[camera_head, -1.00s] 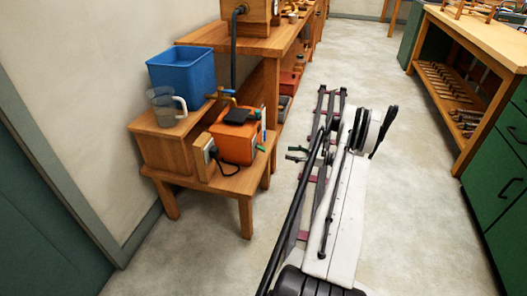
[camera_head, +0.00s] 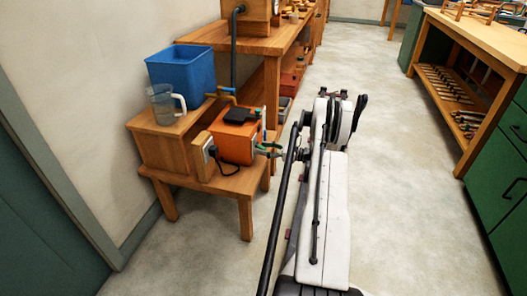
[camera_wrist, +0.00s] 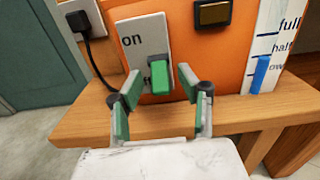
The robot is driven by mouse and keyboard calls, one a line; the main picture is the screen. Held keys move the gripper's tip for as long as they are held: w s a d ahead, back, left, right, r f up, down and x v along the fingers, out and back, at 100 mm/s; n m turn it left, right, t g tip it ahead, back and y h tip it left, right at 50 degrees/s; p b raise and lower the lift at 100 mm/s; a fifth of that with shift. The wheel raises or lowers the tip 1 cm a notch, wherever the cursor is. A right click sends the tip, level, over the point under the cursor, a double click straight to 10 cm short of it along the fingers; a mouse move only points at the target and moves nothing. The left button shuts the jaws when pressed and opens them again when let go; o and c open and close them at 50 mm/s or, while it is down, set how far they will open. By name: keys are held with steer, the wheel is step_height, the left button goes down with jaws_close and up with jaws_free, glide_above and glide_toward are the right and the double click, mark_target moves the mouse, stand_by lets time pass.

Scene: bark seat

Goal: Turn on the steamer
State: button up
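The steamer is an orange box (camera_head: 232,148) on a low wooden bench in the head view. Its orange front (camera_wrist: 200,60) fills the middle of the wrist view. A grey switch plate (camera_wrist: 143,40) on it reads "on" at the top. A green switch (camera_wrist: 160,77) sits at the lower part of the plate and partly covers the lower lettering. My gripper (camera_wrist: 157,92) is open, its green-padded fingers below and to either side of the switch, with nothing between them that I can see held. In the head view my gripper (camera_head: 268,151) is at the steamer's right side.
A white gauge (camera_wrist: 270,45) with a blue marker (camera_wrist: 260,74) is right of the switch. A black plug and cord (camera_wrist: 82,28) are at the left. The bench (camera_head: 225,182) also bears a blue tub (camera_head: 182,70) and a clear jug (camera_head: 162,104). Open floor lies right of my arm.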

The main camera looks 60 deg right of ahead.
steer(key=shift+w+a, duration=0.1)
steer(key=shift+w, duration=0.2)
steer(key=shift+c, duration=0.5)
jaws_close()
